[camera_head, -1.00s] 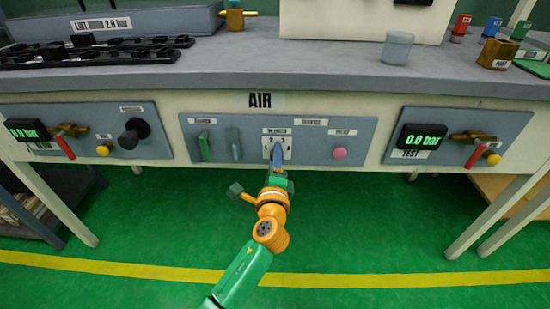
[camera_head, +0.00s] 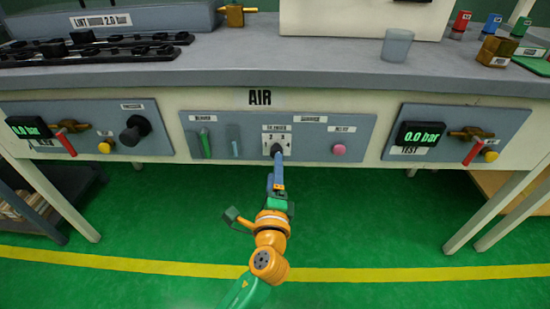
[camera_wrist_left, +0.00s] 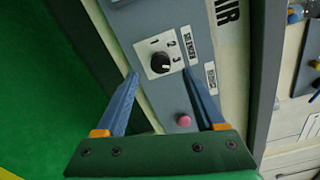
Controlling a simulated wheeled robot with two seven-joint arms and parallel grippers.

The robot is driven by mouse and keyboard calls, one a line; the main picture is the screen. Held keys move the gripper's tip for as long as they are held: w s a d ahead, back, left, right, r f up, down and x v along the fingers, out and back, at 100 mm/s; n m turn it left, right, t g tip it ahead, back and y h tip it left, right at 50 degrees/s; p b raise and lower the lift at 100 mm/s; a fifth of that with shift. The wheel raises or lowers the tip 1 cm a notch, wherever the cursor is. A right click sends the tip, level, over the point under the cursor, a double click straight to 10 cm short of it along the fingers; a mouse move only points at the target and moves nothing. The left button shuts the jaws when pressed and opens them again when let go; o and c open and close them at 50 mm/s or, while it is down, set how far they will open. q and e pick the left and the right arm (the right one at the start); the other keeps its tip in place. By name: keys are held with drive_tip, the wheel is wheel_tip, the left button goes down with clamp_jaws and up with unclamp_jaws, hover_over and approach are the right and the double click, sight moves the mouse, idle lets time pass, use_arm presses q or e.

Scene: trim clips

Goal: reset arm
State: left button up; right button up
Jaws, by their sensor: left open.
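My left gripper (camera_head: 278,172) is in front of the middle panel of the bench. In the left wrist view, its two blue fingers (camera_wrist_left: 160,103) are spread apart with nothing between them. The black selector knob (camera_wrist_left: 160,62) on a white plate marked with numbers lies beyond the fingertips; in the head view the knob (camera_head: 277,150) shows just above the gripper. The gripper appears apart from the knob. A pink button (camera_head: 339,149) sits to the right on the same panel, and it also shows in the left wrist view (camera_wrist_left: 184,120). My right gripper is not in view.
The left panel (camera_head: 75,150) and right panel (camera_head: 440,165) carry 0.0 bar displays, red-handled valves and yellow knobs. The grey bench top (camera_head: 300,68) holds a translucent cup (camera_head: 397,46), a brass block (camera_head: 495,52) and black trays. Open green floor lies below.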

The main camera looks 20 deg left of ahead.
use_arm(q)
drive_tip(key=shift+s+d, duration=0.1)
drive_tip(key=shift+s, duration=0.25)
